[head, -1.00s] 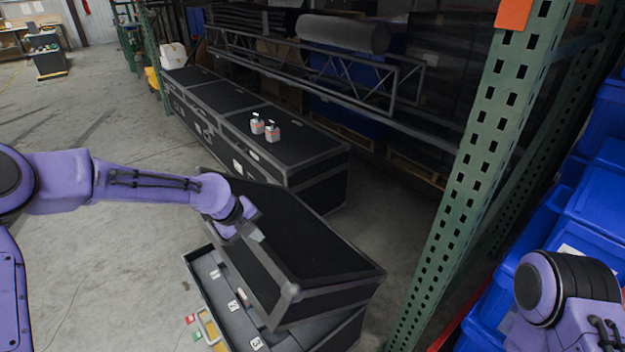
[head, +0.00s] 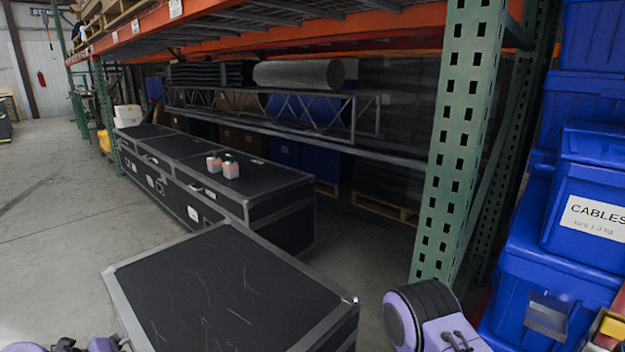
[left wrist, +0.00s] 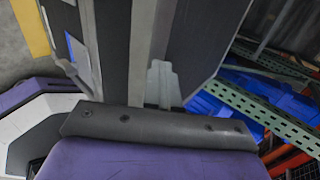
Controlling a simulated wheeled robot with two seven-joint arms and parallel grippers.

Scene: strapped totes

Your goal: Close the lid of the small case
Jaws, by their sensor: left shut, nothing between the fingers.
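The small case's black lid (head: 225,290) with grey metal edging fills the bottom middle of the head view. Its top looks nearly level. The case body below is cut off by the frame, so I cannot tell whether the lid is fully down. In the left wrist view, dark grey-edged panels (left wrist: 203,35) of what looks like the case stand close to my left gripper (left wrist: 160,75), whose fingers are shut and empty. I cannot tell whether they touch the panels. In the head view only purple parts of my left arm show at the bottom left. My right gripper is out of view.
Long black cases (head: 275,190) stand behind, with two small bottles (head: 222,166) on top. A green perforated rack post (head: 455,150) rises to the right of the small case. Blue totes (head: 555,270) are stacked at far right. Floor at left is clear.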

